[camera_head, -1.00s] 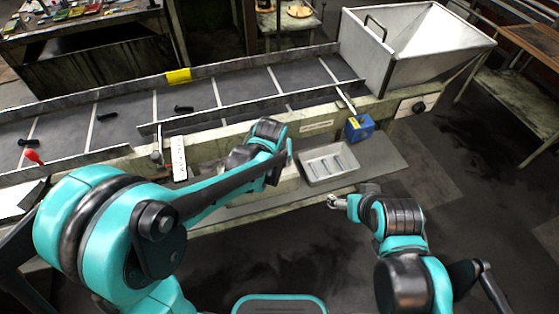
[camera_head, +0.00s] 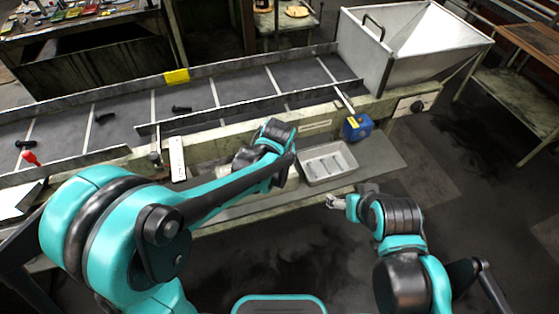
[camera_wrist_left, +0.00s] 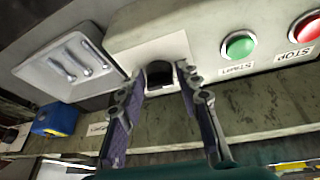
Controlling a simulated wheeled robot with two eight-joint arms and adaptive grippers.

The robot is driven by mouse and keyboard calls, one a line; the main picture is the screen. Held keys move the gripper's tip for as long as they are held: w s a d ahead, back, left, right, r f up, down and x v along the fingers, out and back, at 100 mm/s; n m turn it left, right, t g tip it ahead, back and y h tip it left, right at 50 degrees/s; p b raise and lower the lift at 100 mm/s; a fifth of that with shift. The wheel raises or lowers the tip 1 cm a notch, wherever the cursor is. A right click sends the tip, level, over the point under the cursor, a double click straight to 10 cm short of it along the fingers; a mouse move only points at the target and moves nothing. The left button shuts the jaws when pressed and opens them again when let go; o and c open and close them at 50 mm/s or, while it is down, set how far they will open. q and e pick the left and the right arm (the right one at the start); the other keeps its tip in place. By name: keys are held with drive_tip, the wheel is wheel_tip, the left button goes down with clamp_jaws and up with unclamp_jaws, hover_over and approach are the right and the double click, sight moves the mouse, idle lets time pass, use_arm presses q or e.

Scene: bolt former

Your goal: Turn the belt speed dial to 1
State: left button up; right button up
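A dark round knob (camera_wrist_left: 159,70), likely the belt speed dial, sits on the pale control box (camera_wrist_left: 205,30) in the left wrist view. Its markings cannot be read. My left gripper (camera_wrist_left: 166,84) has its two fingers apart, one on each side of the knob; whether they touch it is unclear. In the head view my left arm hides the knob and the left fingers.
Green START (camera_wrist_left: 239,45) and red STOP (camera_wrist_left: 306,27) buttons stand right of the knob. A metal tray (camera_head: 309,176) and a blue box (camera_head: 356,127) are nearby. The conveyor (camera_head: 140,105) carries dark bolts toward its left part. Another dark knob (camera_head: 416,106) is below the hopper (camera_head: 365,48).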

use_arm(q)
drive_tip(key=shift+o, duration=0.6)
drive_tip(key=shift+r, duration=0.3)
drive_tip(key=v, duration=1.1)
drive_tip(key=shift+s+r, duration=0.15)
drive_tip(key=shift+r, duration=0.05)
drive_tip(key=shift+a, duration=0.1)
drive_tip(key=s+a+f+m+t+b, duration=0.1)
drive_tip(key=s+a+f+b, duration=0.1)
drive_tip(key=s+a, duration=0.4)
drive_tip(key=s+a+f+t+b, duration=0.1)
drive_tip(key=s+a+f+b, duration=0.1)
drive_tip(key=s+a+f, duration=0.2)
drive_tip(key=s+a, duration=0.3)
drive_tip(key=a, duration=0.4)
drive_tip(key=shift+s+a+f+m, duration=0.15)
drive_tip(key=shift+a+f+m, duration=0.05)
drive_tip(key=shift+f+m, duration=0.2)
